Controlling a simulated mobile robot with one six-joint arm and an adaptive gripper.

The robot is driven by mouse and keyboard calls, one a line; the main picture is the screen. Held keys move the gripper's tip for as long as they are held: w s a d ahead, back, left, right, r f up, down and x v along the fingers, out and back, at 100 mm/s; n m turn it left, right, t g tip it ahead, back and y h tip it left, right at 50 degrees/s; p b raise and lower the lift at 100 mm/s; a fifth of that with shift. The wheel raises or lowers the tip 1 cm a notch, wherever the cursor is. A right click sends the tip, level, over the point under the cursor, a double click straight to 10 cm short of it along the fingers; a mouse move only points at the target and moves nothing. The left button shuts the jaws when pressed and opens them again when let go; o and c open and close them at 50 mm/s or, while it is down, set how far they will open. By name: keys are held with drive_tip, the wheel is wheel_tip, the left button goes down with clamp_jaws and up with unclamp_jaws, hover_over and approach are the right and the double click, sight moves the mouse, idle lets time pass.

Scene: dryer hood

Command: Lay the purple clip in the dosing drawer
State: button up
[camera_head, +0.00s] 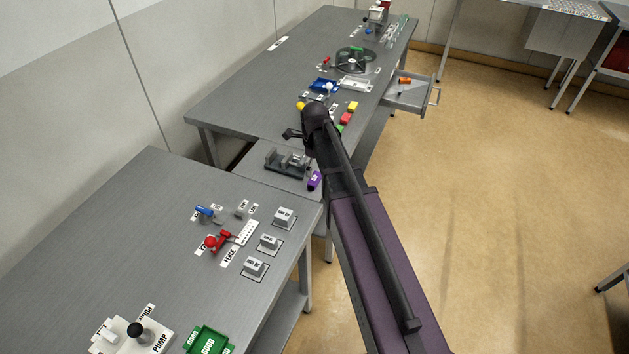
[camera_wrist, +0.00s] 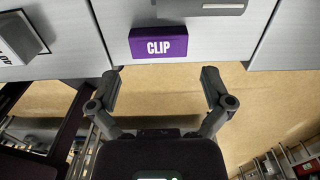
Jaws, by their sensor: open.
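The purple clip (camera_head: 314,181) lies at the right edge of the low grey middle table, beside a dark fixture. In the wrist view the clip (camera_wrist: 158,44), a block with white lettering "CLIP", is just beyond my fingertips, centred between them. My gripper (camera_wrist: 160,84) is open and empty, with its fingers apart and not touching the clip. In the head view my arm hides most of my gripper (camera_head: 292,134). An open drawer (camera_head: 408,101) sticks out from the right side of the far table, with a small orange item in it.
The dark fixture (camera_head: 286,161) stands left of the clip. Yellow and red blocks, a blue tray (camera_head: 323,85) and a black round device (camera_head: 351,60) stand on the far table. The near table (camera_head: 120,235) holds labelled blocks and a pump. Floor right of the tables is clear.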

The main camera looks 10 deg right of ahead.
sight(315, 178)
drive_tip(key=shift+s+f+b, duration=0.1)
drive_tip(key=shift+f+b, duration=2.15)
drive_tip(key=shift+f, duration=0.15)
drive_tip(key=c, duration=0.5)
drive_tip(key=shift+r, duration=0.15)
wheel_tip(315, 178, up, 3)
drive_tip(key=p, duration=0.3)
drive_tip(key=s+d, duration=0.1)
drive_tip(key=s, duration=0.4)
drive_tip(key=s+d+r+p, duration=0.1)
drive_tip(key=s+d, duration=0.1)
drive_tip(key=s, duration=0.3)
drive_tip(key=s+d+p, duration=0.1)
drive_tip(key=s, duration=0.4)
drive_tip(key=shift+s+d+r, duration=0.15)
drive_tip(key=shift+s+r, duration=0.05)
drive_tip(key=shift+r, duration=0.15)
